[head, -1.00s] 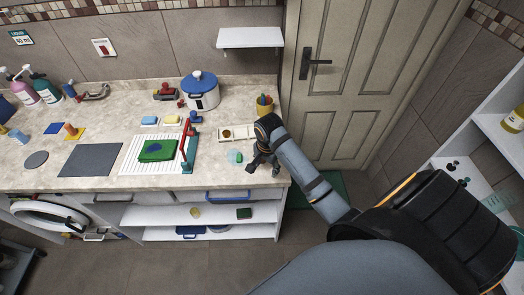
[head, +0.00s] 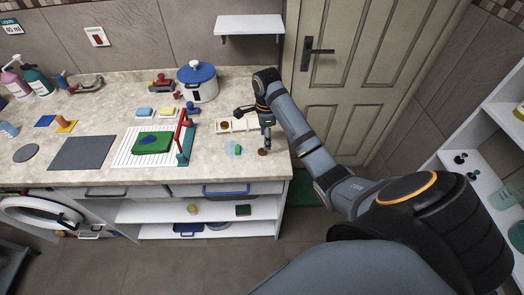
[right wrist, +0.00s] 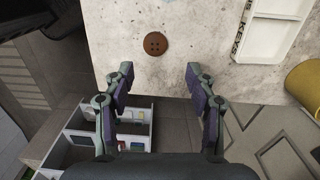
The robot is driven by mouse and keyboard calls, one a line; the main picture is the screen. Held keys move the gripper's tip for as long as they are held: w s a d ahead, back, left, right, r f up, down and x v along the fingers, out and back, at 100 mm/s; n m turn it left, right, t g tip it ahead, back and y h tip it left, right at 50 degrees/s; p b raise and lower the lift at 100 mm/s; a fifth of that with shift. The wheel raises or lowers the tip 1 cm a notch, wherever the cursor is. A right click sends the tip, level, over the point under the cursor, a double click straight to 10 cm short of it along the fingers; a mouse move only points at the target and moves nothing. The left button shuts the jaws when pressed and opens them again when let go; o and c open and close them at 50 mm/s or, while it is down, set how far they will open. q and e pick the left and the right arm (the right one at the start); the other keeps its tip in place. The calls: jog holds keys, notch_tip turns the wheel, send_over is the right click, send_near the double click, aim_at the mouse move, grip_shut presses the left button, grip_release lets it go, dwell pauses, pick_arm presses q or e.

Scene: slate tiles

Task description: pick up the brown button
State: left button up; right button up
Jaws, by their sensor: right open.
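The brown button (right wrist: 155,43) lies flat on the speckled counter in the right wrist view. It is round with small holes and lies just beyond my fingertips, between their lines. In the head view a small brown spot (head: 262,152) near the counter's front right corner appears to be this button, close by one finger. My right gripper (right wrist: 160,76) is open and empty, its two fingers apart on either side of the view, not touching the button. It also shows in the head view (head: 252,131), above the counter. My left gripper is not in view.
A white tray (right wrist: 268,33) marked KEYS and a yellow cup (right wrist: 306,84) stand right of the button. A green piece (head: 238,149), a dish rack (head: 126,158) and a blue-lidded pot (head: 203,92) are on the counter. The door (head: 345,85) is behind my arm.

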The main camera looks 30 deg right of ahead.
aim_at(263, 150)
jog(key=f+b, duration=0.1)
jog(key=f, duration=0.1)
jog(key=a+f+b, duration=0.1)
jog(key=b, duration=0.1)
jog(key=shift+s+a+f, duration=0.1)
jog(key=shift+s+f, duration=0.1)
jog(key=shift+f, duration=0.15)
jog(key=shift+f+p, duration=0.3)
jog(key=shift+w+f, duration=0.1)
jog(key=shift+f, duration=0.25)
jog(key=c, duration=0.8)
